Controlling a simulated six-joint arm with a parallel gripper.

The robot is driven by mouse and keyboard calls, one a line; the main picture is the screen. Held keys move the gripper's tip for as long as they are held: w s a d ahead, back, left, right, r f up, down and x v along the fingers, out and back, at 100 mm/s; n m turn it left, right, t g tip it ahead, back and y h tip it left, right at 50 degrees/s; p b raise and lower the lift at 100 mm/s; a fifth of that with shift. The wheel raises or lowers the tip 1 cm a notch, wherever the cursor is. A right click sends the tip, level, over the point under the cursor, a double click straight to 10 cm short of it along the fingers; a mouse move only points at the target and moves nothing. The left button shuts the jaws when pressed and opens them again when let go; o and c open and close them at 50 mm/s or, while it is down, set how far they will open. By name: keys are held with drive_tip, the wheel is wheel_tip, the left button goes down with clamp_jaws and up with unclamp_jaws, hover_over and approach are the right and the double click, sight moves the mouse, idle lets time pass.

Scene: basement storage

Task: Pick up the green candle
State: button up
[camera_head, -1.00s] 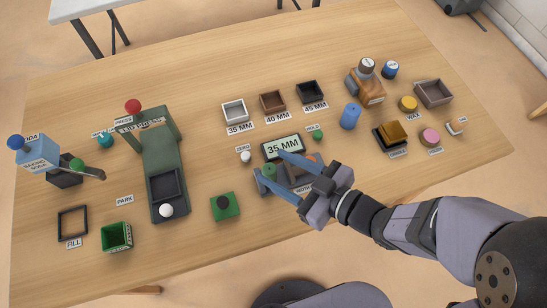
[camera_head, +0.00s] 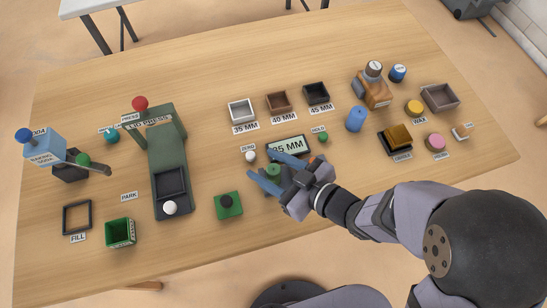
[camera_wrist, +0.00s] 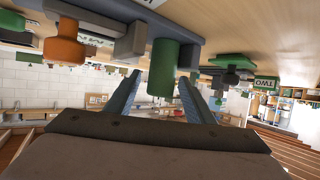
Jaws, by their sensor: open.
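The green candle (camera_head: 273,170) is a short upright green cylinder on the grey device with the "35 MM" display, near the table's front middle. My gripper (camera_head: 259,162) is open, with one blue finger on each side of the candle. In the wrist view the green candle (camera_wrist: 163,68) shows between the two fingers of my gripper (camera_wrist: 160,76). A gap shows beside it; I cannot tell whether either finger touches it. My gripper hides part of the device below.
The "35 MM" display (camera_head: 290,147) stands just behind the fingers. A green block with a dark knob (camera_head: 228,204) sits to the left. Bare table lies in front of that block.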

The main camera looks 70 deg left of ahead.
drive_tip(key=shift+x, duration=1.1)
clamp_jaws()
drive_tip(key=shift+r, duration=0.15)
wheel_tip(320, 180, up, 10)
drive_tip(key=p, duration=0.1)
